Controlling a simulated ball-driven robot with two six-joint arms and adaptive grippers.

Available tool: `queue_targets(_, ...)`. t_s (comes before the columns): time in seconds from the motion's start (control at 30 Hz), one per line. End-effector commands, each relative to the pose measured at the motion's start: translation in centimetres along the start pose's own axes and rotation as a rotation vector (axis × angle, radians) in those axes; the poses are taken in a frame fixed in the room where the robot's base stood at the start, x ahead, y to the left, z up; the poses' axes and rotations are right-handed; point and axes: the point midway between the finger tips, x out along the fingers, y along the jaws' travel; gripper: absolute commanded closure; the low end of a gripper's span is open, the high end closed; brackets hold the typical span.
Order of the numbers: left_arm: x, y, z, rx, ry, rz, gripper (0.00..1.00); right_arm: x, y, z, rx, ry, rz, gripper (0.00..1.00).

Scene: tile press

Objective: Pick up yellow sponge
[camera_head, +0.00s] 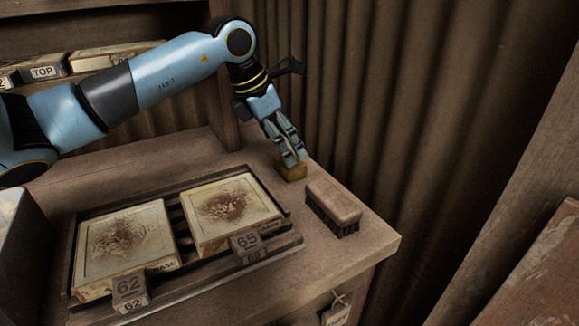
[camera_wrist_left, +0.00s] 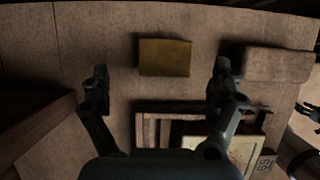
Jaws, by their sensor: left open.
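The yellow sponge (camera_head: 291,172) is a small block on the wooden table, near its far right edge behind the brush. My left gripper (camera_head: 293,163) hangs over it, pointing down, and partly hides it in the head view. In the left wrist view the whole sponge (camera_wrist_left: 165,57) lies flat, forward of and between the two spread fingers of the open left gripper (camera_wrist_left: 160,82). No finger appears to touch it there. The exact height of the fingertips above it is hard to tell.
A wooden brush (camera_head: 334,204) lies right of the sponge; it also shows in the left wrist view (camera_wrist_left: 278,65). A slatted rack (camera_head: 287,244) holds two stained tiles, left tile (camera_head: 125,243) and right tile (camera_head: 231,211). A wooden post (camera_head: 222,110) and corrugated wall (camera_head: 400,100) stand behind.

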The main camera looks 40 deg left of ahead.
Motion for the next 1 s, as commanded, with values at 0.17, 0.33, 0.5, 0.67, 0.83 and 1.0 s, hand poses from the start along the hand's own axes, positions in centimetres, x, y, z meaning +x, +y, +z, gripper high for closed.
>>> queue_targets(0.17, 2.3, -0.6, -0.1, -0.003, 0.000, -0.005, 0.06, 0.1, -0.1, -1.3, 0.001, 0.020, -0.001, 0.60)
queue_targets(0.33, 4.7, -0.7, -0.1, -0.003, 0.000, -0.003, 0.06, 0.3, -0.5, -2.0, 0.004, 0.031, -0.005, 0.60)
queue_targets(0.5, 5.2, -0.6, -0.1, 0.001, 0.000, -0.001, 0.06, 0.3, -1.1, -1.9, 0.006, 0.029, -0.012, 0.60)
queue_targets(0.67, 5.2, -0.6, -0.1, 0.001, 0.000, -0.001, 0.10, 0.3, -1.2, -1.6, 0.007, 0.025, -0.014, 0.60)
queue_targets(0.83, 5.2, -0.6, -0.1, 0.000, 0.000, -0.001, 0.32, 0.3, -1.1, -1.4, 0.006, 0.021, -0.012, 0.60)
queue_targets(1.0, 5.2, -0.6, -0.1, 0.000, 0.000, -0.001, 0.54, 0.3, -0.7, -1.3, 0.004, 0.020, -0.008, 0.60)
